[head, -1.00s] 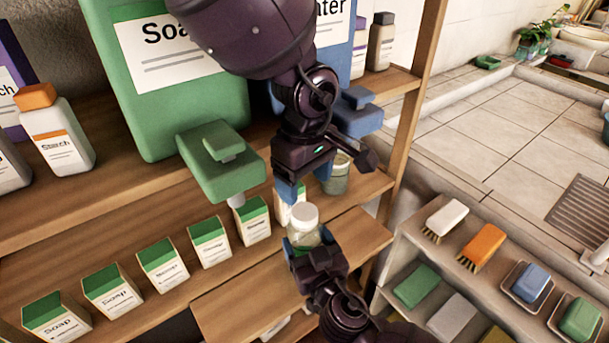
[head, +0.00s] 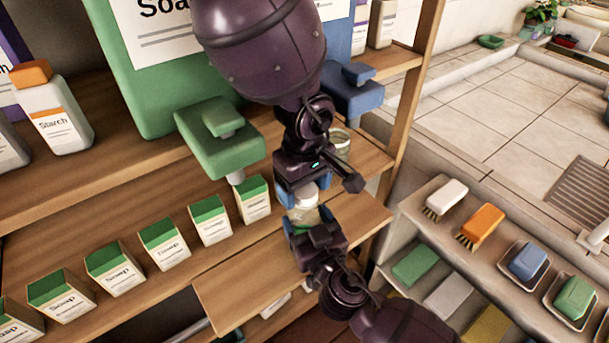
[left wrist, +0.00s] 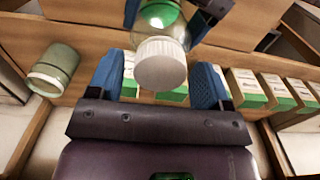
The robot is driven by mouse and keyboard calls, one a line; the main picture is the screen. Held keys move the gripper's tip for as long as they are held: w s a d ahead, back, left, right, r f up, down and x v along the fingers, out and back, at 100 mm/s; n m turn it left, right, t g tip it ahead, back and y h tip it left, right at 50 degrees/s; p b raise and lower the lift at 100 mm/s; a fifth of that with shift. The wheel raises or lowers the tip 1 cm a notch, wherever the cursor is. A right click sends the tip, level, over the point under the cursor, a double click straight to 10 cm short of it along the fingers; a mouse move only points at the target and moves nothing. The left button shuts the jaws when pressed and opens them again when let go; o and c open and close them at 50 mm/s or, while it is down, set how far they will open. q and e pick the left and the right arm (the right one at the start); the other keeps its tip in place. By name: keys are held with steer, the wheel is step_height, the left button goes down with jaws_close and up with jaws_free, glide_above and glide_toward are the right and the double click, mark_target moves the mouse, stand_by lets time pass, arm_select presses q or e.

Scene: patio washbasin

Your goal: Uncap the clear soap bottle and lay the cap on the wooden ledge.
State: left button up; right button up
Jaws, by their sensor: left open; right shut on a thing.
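The clear soap bottle (head: 303,214), with green liquid low in it, stands upright in my right gripper (head: 306,228), which is shut on its body. Its white ribbed cap (head: 306,194) is on top; it also shows in the left wrist view (left wrist: 160,63). My left gripper (head: 300,190) comes down from above and is open, its blue fingers on either side of the cap with gaps in the left wrist view (left wrist: 157,85). The wooden ledge (head: 240,287) juts out below and beside the bottle, with a bare top.
Several green-and-white soap boxes (head: 165,243) line the shelf to the left. A glass jar (head: 340,143) stands behind my left gripper. A green pump head (head: 220,135) overhangs close by on the left. Brushes (head: 482,224) and soap dishes (head: 528,262) are on a rack to the right.

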arm_select(q)
steer(key=shift+f, duration=0.1)
steer(key=c, duration=0.9)
steer(key=n, duration=0.4)
steer(key=shift+n, duration=0.3)
steer(key=shift+c, duration=0.2)
steer(key=n, duration=0.5)
steer(key=shift+n, duration=0.3)
steer(key=o, duration=1)
steer(key=shift+r, duration=0.2)
